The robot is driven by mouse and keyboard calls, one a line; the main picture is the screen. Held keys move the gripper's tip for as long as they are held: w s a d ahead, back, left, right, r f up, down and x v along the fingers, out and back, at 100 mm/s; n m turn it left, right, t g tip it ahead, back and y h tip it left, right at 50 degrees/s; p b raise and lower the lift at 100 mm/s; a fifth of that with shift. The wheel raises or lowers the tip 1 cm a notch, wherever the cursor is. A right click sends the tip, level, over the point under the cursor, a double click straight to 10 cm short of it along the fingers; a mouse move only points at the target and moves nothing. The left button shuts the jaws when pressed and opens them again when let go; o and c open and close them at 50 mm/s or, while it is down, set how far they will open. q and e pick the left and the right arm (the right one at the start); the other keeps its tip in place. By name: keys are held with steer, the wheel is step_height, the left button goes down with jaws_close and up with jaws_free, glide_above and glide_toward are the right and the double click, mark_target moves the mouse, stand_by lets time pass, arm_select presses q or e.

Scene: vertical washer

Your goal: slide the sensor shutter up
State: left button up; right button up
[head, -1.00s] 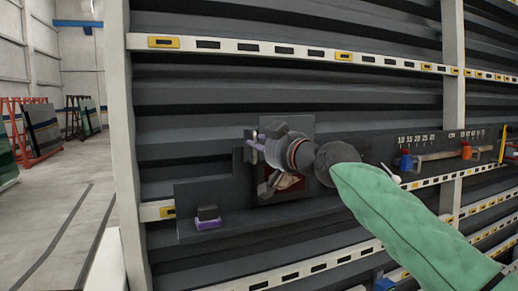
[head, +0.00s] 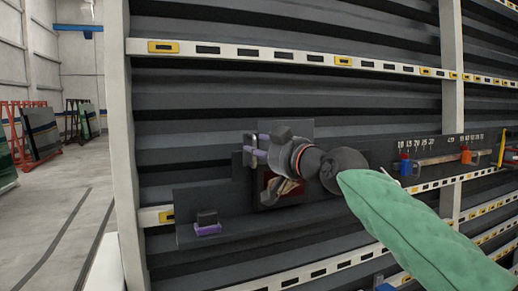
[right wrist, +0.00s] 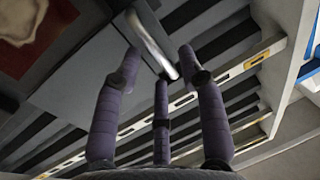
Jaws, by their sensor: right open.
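A grey upright plate (head: 298,129) stands on the dark panel behind my right gripper, above a dark red recess (head: 268,180); I take the plate to be the sensor shutter. In the right wrist view, the plate (right wrist: 80,95) carries a shiny metal bar (right wrist: 150,38), and the red recess (right wrist: 30,65) is at upper left. My right gripper (head: 254,150) is in front of the plate's left side, its purple fingers apart. In the right wrist view, the bar's end lies between the open fingers (right wrist: 160,75); contact is unclear. My left gripper is out of view.
A small dark block on a purple base (head: 207,222) sits on the panel's lower left. Red and blue fittings with a bar (head: 436,158) are to the right. A slotted white rail (head: 240,46) crosses above. Open floor lies at the far left.

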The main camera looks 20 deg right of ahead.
steer(key=v, duration=1)
steer(key=shift+s, duration=0.3)
steer(key=shift+d, duration=0.15)
